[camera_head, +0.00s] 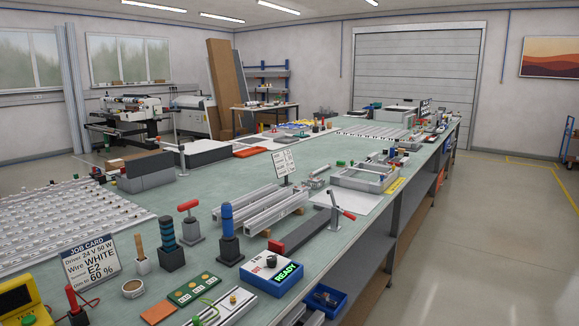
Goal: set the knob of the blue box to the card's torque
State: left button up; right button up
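The blue box (258,284) stands at the near right edge of the bench. It has a white top, a dark knob (271,261) and a lit green display reading READY (288,272). The knob's setting is too small to read. A job card (90,262) stands at the near left; it reads Driver 24 V 50 W, Wire WHITE, E2, Dim to 60 %. I see no torque line on it. A second white card (284,164) stands mid-bench, its text too small to read. Neither of my grippers is in view.
A red-handled clamp (337,212) is behind right. A green board (194,290) lies left.

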aim_at(271, 259)
jog(key=i+l+u, duration=0.3)
jog(key=i+l, duration=1.25)
